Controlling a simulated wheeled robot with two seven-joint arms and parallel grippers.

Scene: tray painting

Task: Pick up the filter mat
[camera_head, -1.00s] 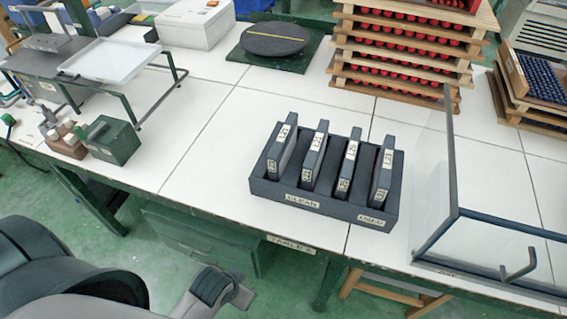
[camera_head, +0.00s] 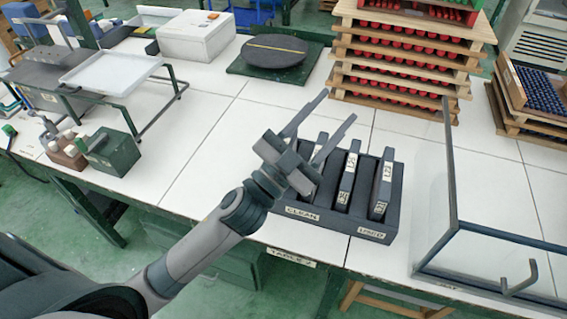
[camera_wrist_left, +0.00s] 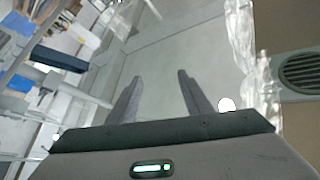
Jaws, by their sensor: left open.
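The filter mats stand upright in a dark rack (camera_head: 340,222) on the white table; the rack's front is labelled CLEAN at left and USED at right. Two mats show clearly, a middle one (camera_head: 348,180) and a rightmost one (camera_head: 382,188). A further mat (camera_head: 319,146) at the left is mostly hidden behind my gripper. My left gripper (camera_head: 340,106) is open and empty, above the left part of the rack, its fingers pointing up and away. In the left wrist view its two fingers (camera_wrist_left: 158,95) are spread with nothing between them. My right gripper is not seen.
A clear-walled enclosure (camera_head: 450,180) stands right of the rack. Stacked wooden trays with red pieces (camera_head: 400,60) stand behind it. A round dark plate (camera_head: 274,50), a white box (camera_head: 196,36) and a green box (camera_head: 112,152) stand further left. The table's middle left is clear.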

